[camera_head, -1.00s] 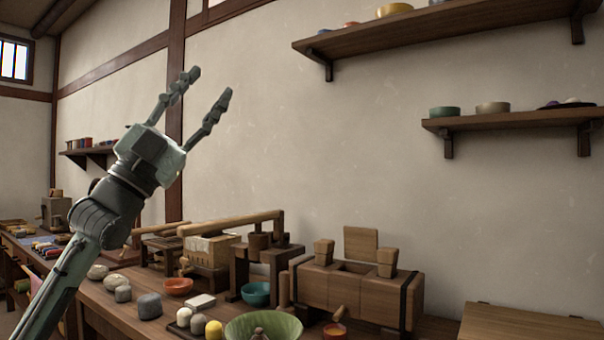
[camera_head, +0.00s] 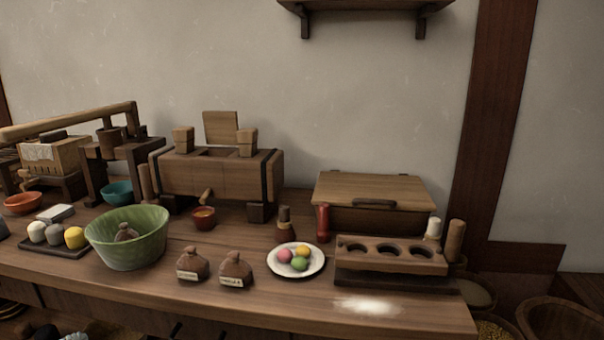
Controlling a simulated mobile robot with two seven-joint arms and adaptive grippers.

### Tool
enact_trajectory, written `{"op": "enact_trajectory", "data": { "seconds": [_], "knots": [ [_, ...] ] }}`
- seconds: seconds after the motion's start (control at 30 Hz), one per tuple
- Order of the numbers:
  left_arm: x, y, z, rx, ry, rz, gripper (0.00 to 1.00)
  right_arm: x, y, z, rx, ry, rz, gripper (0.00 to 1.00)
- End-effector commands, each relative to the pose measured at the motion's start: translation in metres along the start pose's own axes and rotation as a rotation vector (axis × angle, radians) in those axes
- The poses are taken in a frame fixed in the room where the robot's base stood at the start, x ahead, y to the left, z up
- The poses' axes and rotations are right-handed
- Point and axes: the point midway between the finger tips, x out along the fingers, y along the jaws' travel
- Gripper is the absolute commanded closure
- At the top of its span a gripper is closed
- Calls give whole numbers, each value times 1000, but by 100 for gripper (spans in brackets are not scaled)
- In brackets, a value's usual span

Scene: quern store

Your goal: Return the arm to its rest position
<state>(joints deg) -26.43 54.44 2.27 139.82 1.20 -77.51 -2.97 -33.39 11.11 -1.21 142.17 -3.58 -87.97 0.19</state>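Neither of my grippers nor any part of my arms shows in the head view now. The view holds a long wooden workbench (camera_head: 150,285) with its goods, against a pale wall. Where my arms and grippers are, and whether they hold anything, is out of sight.
On the bench stand a green bowl (camera_head: 128,245), two brown sacks (camera_head: 193,266), a white plate (camera_head: 296,273) with coloured balls, a rack with three holes (camera_head: 391,254), a lidded wooden box (camera_head: 372,190) and a wooden press (camera_head: 215,175). White powder (camera_head: 368,305) lies near the front edge.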

Motion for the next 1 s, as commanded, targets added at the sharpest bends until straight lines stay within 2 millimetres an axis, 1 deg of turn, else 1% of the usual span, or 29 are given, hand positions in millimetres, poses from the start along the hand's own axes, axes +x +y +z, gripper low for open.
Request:
{"op": "enact_trajectory", "data": {
  "seconds": [0.03,0.1,0.23,0.27,0.47,0.67,0.8,1.0],
  "knots": [
    [-3,14,14,11,-45,19,59,0,0,0,0,0,0,0],
    [-8,30,32,23,-105,37,59,0,0,0,0,0,0,0],
    [-20,55,65,45,-212,63,59,0,0,0,0,0,0,0],
    [-22,60,67,27,-221,72,59,0,0,0,0,0,0,0],
    [-26,97,62,-131,-224,156,59,0,0,0,0,0,0,0],
    [-34,136,52,-287,-232,245,59,0,0,0,0,0,0,0],
    [-42,163,41,-399,-238,308,59,0,0,0,0,0,0,0],
    [-54,196,22,-552,-246,394,59,0,0,0,0,0,0,0]
  ]
}}
